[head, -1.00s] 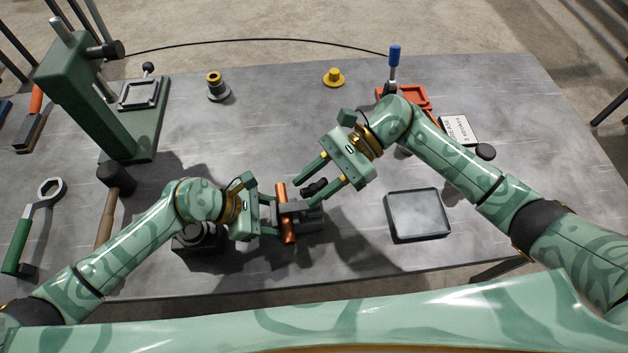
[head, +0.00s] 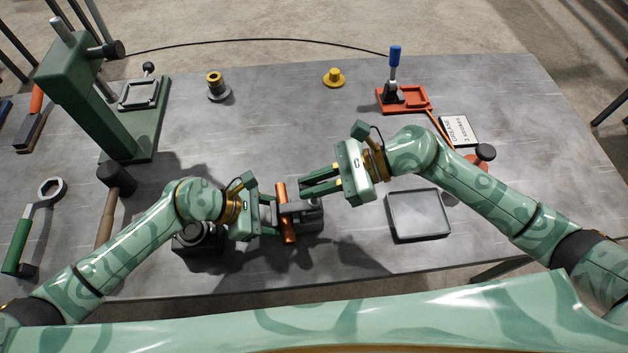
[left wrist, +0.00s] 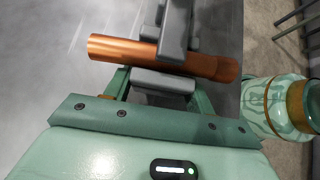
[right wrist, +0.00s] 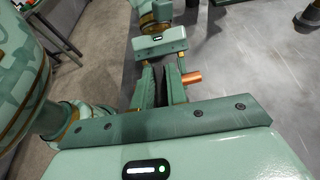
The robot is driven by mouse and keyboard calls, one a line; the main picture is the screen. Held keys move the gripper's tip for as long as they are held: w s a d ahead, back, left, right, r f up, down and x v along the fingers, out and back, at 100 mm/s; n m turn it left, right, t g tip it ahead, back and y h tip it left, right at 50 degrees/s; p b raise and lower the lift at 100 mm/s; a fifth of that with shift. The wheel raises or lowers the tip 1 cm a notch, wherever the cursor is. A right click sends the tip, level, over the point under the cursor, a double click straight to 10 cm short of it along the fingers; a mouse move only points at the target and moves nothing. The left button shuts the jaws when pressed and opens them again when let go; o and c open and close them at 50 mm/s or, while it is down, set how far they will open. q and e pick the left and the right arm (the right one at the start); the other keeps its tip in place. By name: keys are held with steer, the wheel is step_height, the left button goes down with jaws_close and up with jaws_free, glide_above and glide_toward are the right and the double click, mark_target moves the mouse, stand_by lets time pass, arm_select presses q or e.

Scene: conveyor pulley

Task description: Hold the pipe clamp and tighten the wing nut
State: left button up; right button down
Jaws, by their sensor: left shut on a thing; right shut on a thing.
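A grey pipe clamp (head: 297,207) sits around a copper pipe (head: 286,220) near the front middle of the table. The left wrist view shows the clamp (left wrist: 175,35) across the pipe (left wrist: 120,48). My left gripper (head: 274,214) is shut on the clamp from the left. My right gripper (head: 306,188) reaches in from the right, its fingers close together at the clamp's wing nut, which they hide. In the right wrist view, these fingers (right wrist: 160,80) are nearly parallel, with the pipe's end (right wrist: 192,77) just beside them.
A grey tray (head: 418,232) lies right of the clamp. A dark round fixture (head: 198,240) and a mallet (head: 115,178) are at left, with a green press (head: 90,105) behind. An orange toggle fixture (head: 415,97) stands at the back right.

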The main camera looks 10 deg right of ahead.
steer(key=c, duration=1.4)
jaws_free()
steer(key=v, duration=1.2)
steer(key=shift+w+f, duration=0.1)
arm_select(q)
steer(key=o, duration=1.9)
